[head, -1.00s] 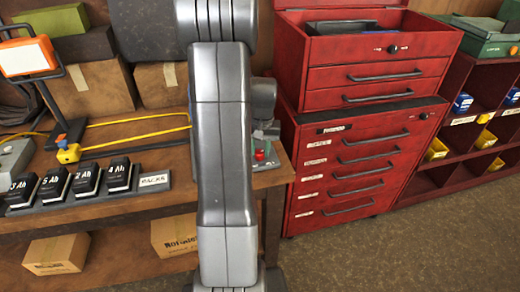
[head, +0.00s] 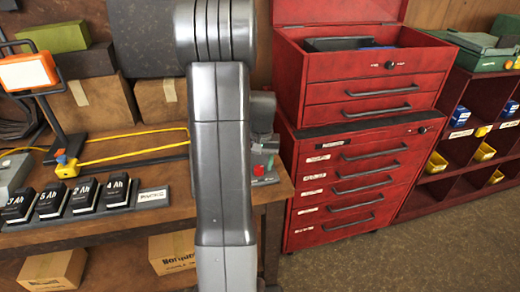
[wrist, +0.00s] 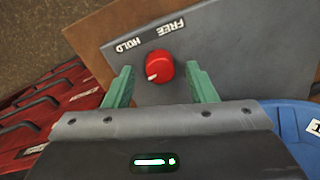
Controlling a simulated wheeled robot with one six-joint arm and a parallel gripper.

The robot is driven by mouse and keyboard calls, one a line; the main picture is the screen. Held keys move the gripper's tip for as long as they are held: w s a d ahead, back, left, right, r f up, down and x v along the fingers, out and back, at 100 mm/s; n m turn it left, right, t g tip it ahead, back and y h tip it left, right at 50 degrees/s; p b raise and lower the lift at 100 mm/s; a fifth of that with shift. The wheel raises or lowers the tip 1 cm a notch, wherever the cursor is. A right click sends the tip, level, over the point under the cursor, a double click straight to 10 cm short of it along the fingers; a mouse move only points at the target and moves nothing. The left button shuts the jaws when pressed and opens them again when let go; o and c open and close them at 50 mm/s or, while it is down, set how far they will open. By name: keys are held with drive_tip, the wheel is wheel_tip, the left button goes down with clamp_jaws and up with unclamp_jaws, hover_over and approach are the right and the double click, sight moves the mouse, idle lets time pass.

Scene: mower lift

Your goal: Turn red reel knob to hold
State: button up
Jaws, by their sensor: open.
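The red reel knob (wrist: 159,66) sits on a grey panel (wrist: 230,55) in the wrist view. A white mark shows on the knob's lower-left side. The labels HOLD (wrist: 126,45) and FREE (wrist: 167,27) are on the panel above the knob, HOLD to the left and FREE to the right. My gripper (wrist: 159,70) is open, with one green finger on each side of the knob and a visible gap on both sides.
A red tool chest (head: 355,185) stands right of the bench (head: 130,225). Black battery packs (head: 85,195) and a yellow cord (head: 130,158) lie on the bench. In the wrist view a blue thing (wrist: 295,120) is close to the gripper's right side.

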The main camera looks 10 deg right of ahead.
sight(261, 168)
wheel_tip(261, 168, up, 13)
drive_tip(key=shift+d, duration=0.3)
drive_tip(key=shift+s+f, duration=0.1)
drive_tip(key=f, duration=1.3)
drive_tip(key=shift+a+f, duration=0.3)
drive_tip(key=shift+f, duration=0.05)
drive_tip(key=shift+r, duration=0.1)
